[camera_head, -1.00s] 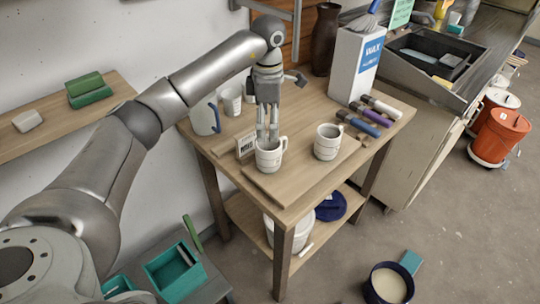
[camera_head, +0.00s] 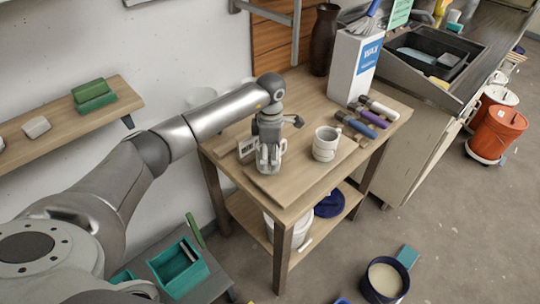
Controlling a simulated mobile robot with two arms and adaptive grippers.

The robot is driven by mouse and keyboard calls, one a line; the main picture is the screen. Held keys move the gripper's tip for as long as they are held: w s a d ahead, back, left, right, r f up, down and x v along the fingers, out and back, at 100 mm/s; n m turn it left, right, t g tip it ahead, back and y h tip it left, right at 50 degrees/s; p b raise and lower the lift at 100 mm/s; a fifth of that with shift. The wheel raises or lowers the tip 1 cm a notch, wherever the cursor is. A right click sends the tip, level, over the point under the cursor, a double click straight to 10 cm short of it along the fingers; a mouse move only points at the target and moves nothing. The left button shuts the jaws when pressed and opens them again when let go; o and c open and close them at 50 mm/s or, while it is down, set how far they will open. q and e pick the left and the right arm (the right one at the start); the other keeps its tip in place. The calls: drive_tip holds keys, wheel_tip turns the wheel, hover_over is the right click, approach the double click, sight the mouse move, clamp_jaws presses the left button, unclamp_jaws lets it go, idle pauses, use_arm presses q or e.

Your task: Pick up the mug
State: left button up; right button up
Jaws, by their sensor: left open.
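A white mug (camera_head: 325,144) with its handle toward the upper right stands upright on the small wooden table (camera_head: 300,105). A second white mug stands left of it, near the front of the table, and is now mostly hidden by my left gripper (camera_head: 269,165). My left gripper points down over that mug, its fingers open and low around or in front of it. I cannot tell whether they touch it. My right gripper is not in view.
A white WAX box (camera_head: 355,65) and a dark vase (camera_head: 325,40) stand at the table's back. Several coloured tubes (camera_head: 372,118) lie right of the mugs. A small label card (camera_head: 247,148) stands left of my gripper. A bucket (camera_head: 386,280) stands on the floor.

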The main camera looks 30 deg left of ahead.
use_arm(q)
drive_tip(key=c, duration=1.3)
drive_tip(key=shift+r, duration=0.1)
